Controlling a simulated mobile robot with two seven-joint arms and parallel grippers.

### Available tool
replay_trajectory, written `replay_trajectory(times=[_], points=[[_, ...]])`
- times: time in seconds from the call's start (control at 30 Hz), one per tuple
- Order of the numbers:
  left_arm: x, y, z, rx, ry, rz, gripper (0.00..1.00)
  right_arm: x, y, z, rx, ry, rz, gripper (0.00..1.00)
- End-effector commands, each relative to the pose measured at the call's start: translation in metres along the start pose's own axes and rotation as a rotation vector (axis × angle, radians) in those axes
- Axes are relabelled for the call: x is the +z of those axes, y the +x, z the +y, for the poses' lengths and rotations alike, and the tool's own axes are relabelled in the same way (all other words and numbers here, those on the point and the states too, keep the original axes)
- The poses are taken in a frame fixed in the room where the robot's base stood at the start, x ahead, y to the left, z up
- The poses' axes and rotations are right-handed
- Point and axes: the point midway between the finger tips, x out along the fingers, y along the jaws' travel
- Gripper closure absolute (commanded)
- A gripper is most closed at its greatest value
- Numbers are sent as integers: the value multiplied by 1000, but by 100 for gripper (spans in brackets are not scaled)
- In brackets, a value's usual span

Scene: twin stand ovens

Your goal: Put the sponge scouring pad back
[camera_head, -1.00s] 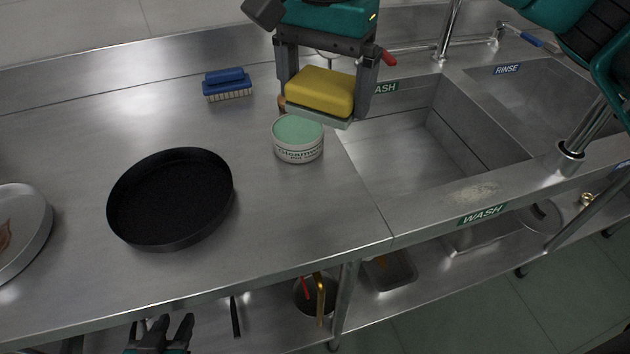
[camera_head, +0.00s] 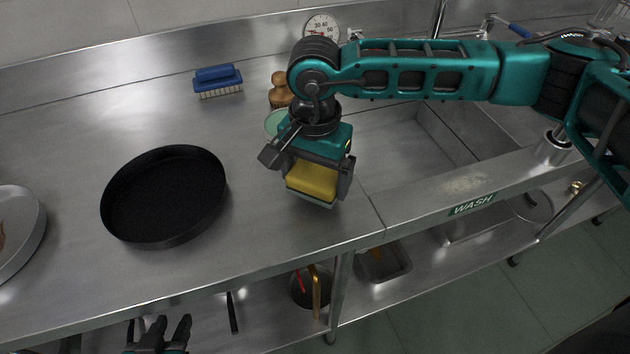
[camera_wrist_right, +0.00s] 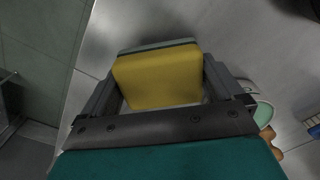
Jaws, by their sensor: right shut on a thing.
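My right gripper (camera_head: 314,190) is shut on the sponge scouring pad (camera_head: 311,180), yellow with a grey-green scouring layer. In the head view it is over the steel counter, left of the wash sink and near the counter's front part; I cannot tell if the pad touches the counter. The pad also shows between the fingers in the right wrist view (camera_wrist_right: 158,78). The round cleaner tub (camera_head: 276,122) with a pale green top is partly hidden behind my right gripper. My left gripper (camera_head: 160,330) is low at the bottom edge, in front of the counter, with its fingers apart and empty.
A black pan (camera_head: 165,195) stands on the counter to the left, and a metal plate (camera_head: 28,225) is at the left edge. A blue brush (camera_head: 218,80) and a wooden-handled item (camera_head: 279,92) lie behind. The wash sink (camera_head: 400,135) is to the right. Counter between pan and gripper is clear.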

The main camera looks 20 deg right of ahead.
Motion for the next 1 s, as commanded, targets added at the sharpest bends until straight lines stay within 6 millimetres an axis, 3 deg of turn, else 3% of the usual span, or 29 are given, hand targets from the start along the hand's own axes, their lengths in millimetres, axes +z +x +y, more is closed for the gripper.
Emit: replay_trajectory(times=[0.13, 0.53, 0.57, 0.6, 0.87, 1.0], points=[[-4, 1, -1, -1, 1, 7, 63, 1, 22, 0, 2, 0, -2, 30], [1, 4, 0, -1, 1, 7, 63, 0, 29, 0, 0, 0, 0, 30], [0, 3, 0, -1, 1, 6, 63, 0, 28, 0, 0, 0, 0, 4], [0, 3, 0, -1, 1, 5, 63, 0, 27, 0, 0, 1, 0, 0], [2, 0, 0, 0, 0, -1, 63, 0, 26, 0, 0, 1, 0, 0], [0, -1, 0, 0, -1, -1, 63, -1, 16, -1, -2, 1, 1, 0]])
